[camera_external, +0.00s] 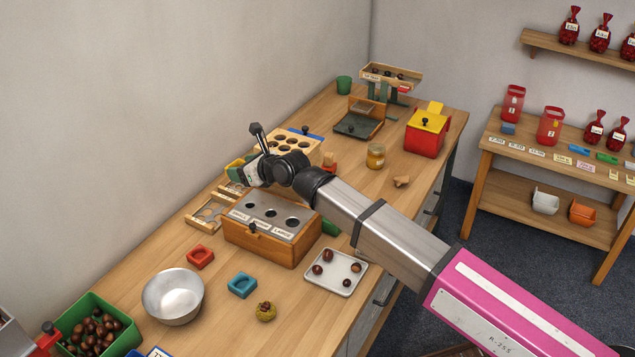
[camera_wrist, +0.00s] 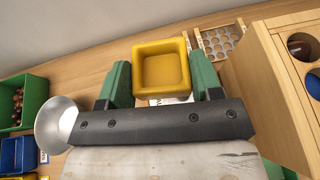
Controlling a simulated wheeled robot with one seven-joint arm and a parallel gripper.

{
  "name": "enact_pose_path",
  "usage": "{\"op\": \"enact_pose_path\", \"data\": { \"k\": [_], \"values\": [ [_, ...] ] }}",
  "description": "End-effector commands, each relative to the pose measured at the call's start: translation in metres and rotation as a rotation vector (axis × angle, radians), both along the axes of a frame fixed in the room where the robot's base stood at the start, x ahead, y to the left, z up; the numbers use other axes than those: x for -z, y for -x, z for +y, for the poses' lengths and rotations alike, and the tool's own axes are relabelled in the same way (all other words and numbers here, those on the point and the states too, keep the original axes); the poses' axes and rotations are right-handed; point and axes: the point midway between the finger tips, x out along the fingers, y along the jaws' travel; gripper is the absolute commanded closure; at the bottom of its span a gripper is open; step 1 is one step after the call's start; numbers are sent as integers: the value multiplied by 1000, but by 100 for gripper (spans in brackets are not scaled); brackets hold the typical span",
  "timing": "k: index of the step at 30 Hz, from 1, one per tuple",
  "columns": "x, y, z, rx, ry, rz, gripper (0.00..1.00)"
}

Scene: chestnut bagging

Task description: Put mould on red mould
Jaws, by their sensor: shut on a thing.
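My gripper (camera_external: 244,174) is shut on a yellow mould (camera_wrist: 162,68), a square cup with a hollow, seen between its two green fingers in the wrist view. In the external view the yellow mould (camera_external: 234,164) is partly hidden by the gripper, behind the wooden sorting box. The red mould (camera_external: 200,257), square with a round hollow, lies on the table left of that box, apart from the gripper and nearer the camera. I cannot pick out the red mould in the wrist view.
The wooden sorting box (camera_external: 258,242) stands below my arm. A blue mould (camera_external: 242,285), steel bowl (camera_external: 173,297) and white tray (camera_external: 336,288) with chestnuts lie in front. A wooden rack (camera_external: 206,217) is beside the box. A green bin (camera_external: 122,320) holds chestnuts.

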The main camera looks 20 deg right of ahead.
Motion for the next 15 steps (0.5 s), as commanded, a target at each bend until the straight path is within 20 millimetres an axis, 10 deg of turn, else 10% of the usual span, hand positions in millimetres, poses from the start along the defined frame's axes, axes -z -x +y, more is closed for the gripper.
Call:
{"op": "enact_pose_path", "data": {
  "k": [6,15],
  "values": [
    [54,33,82,-64,2,3,66],
    [98,66,138,-104,1,-1,66]
  ]
}}
